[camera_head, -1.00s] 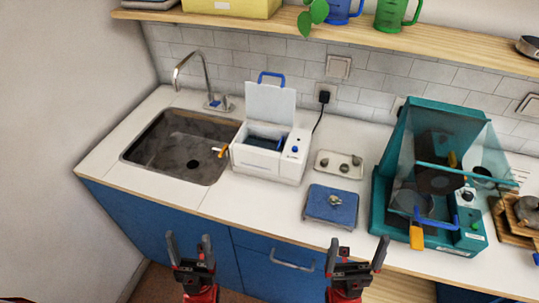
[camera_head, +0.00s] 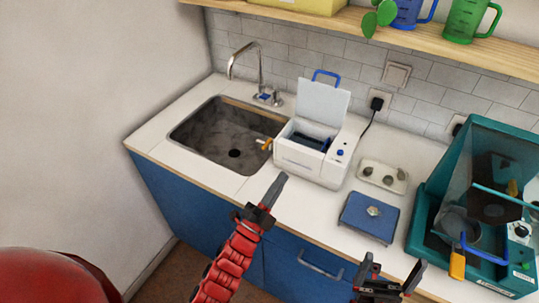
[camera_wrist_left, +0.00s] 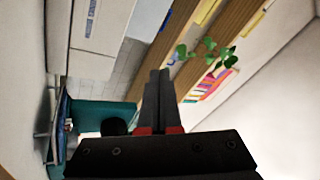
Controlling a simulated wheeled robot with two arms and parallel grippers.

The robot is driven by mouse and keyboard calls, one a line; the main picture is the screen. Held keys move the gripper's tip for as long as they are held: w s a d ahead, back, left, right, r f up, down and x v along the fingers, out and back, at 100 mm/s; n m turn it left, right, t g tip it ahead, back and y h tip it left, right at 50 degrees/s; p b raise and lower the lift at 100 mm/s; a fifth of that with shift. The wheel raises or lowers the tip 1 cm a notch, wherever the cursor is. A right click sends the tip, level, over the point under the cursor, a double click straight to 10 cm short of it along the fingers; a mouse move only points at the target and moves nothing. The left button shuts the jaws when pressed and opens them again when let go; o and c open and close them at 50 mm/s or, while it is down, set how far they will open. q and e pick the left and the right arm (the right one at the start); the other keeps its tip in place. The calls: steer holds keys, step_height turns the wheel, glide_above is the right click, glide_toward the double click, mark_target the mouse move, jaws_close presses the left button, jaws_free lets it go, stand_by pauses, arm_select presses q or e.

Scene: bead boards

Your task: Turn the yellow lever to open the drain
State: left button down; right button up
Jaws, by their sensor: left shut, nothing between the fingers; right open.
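The yellow lever (camera_head: 266,143) sticks out from the left side of the white box-shaped machine (camera_head: 302,163), near the right rim of the sink. The machine's lid (camera_head: 322,102) stands open. My left gripper (camera_head: 279,183) is shut and empty, in front of the machine and below the lever in the head view, apart from the lever as far as I can see. In the left wrist view its shut fingers (camera_wrist_left: 158,98) show; the lever does not. My right gripper (camera_head: 390,271) is open and empty, in front of the counter at the lower right.
The sink (camera_head: 205,160) with a dark drain hole lies left of the machine, with a faucet (camera_head: 246,62) behind it. A small tray (camera_head: 382,177), a blue scale (camera_head: 368,217) and a teal machine (camera_head: 432,205) stand to the right. Bare counter lies before the sink.

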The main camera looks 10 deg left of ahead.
mark_target(267, 144)
arm_select(q)
steer(key=w+f+y, duration=0.1)
steer(key=w+a+f+m+g+y, duration=0.1)
steer(key=w+a+f+y, duration=0.1)
steer(key=shift+w+f+g, duration=0.2)
steer(key=shift+f+g, duration=0.05)
steer(key=shift+g, duration=0.05)
steer(key=a+f+y, duration=0.1)
steer(key=w+a+g+y, duration=0.1)
steer(key=a+y, duration=0.1)
steer(key=w+a+f+m+y, duration=0.1)
steer(key=y, duration=0.1)
steer(key=shift+a+f+g+b, duration=0.35)
steer(key=shift+a+g, duration=0.05)
steer(key=shift+w+r+p, duration=0.1)
steer(key=shift+w+p, duration=0.2)
steer(key=shift+w, duration=0.3)
steer(key=w+p, duration=0.2)
steer(key=w, duration=0.5)
steer(key=shift+w+d, duration=0.1)
steer(key=shift+w, duration=0.25)
steer(key=shift+w+d, duration=0.1)
steer(key=shift+w, duration=0.45)
steer(key=shift+p, duration=0.4)
steer(key=shift+m+h+p, duration=0.3)
steer(key=shift+p, duration=0.05)
steer(key=shift+a, duration=0.25)
